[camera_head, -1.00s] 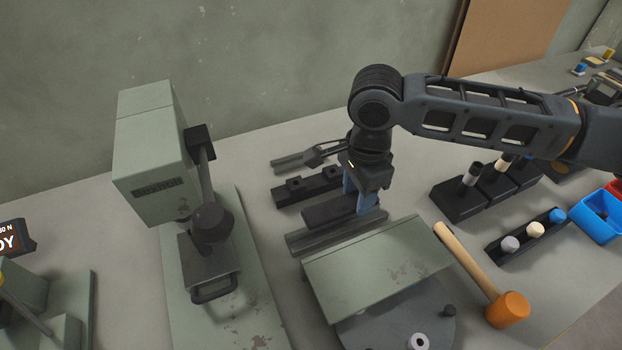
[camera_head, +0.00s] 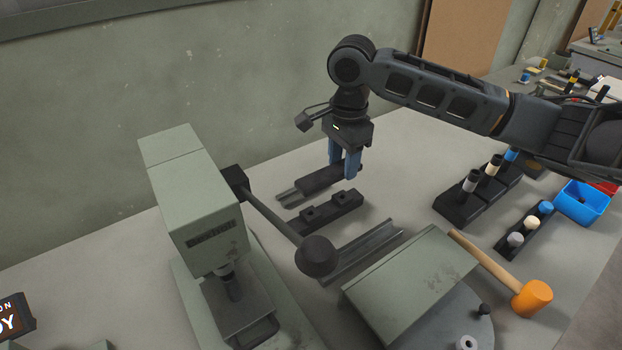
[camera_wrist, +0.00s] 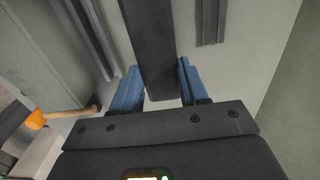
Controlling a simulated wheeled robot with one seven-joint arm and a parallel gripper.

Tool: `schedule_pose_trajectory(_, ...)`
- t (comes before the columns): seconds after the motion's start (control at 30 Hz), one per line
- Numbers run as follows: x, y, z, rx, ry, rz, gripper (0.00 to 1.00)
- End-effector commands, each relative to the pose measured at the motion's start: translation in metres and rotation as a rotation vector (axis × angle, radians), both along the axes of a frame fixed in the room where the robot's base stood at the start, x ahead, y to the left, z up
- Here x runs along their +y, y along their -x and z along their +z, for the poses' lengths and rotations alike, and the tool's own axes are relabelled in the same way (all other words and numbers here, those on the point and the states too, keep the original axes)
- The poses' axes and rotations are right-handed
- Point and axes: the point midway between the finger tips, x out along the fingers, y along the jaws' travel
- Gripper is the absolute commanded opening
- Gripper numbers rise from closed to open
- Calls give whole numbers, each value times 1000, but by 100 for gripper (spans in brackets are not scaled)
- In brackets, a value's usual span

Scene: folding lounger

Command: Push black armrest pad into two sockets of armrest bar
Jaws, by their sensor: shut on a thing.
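The black armrest pad (camera_head: 318,181) is a long dark bar between the two blue fingers of my gripper (camera_head: 345,167). In the wrist view the fingers (camera_wrist: 155,90) lie on either side of one end of the pad (camera_wrist: 150,42), which points away from me. In the head view the pad appears beside a short grey metal rail (camera_head: 287,203), partly covering it. A second grey rail (camera_head: 362,250) lies nearer the front. I cannot tell which rail is the armrest bar; no sockets show clearly. The height of the pad above the table is unclear.
A black block with two raised lugs (camera_head: 325,210) lies between the rails. A green press (camera_head: 205,205) with a knobbed lever (camera_head: 318,256) stands at left. A green plate (camera_head: 410,285), an orange mallet (camera_head: 532,298) and peg holders (camera_head: 470,205) are right. Clear table lies behind the rails.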

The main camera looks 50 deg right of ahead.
Motion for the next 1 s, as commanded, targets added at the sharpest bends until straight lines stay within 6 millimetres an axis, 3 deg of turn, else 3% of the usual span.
schedule_pose_trajectory(0.47, -5, 2, 0, 0, -2, -7, 14)
schedule_pose_trajectory(1.0, -5, 2, -42, 1, -1, -8, 14)
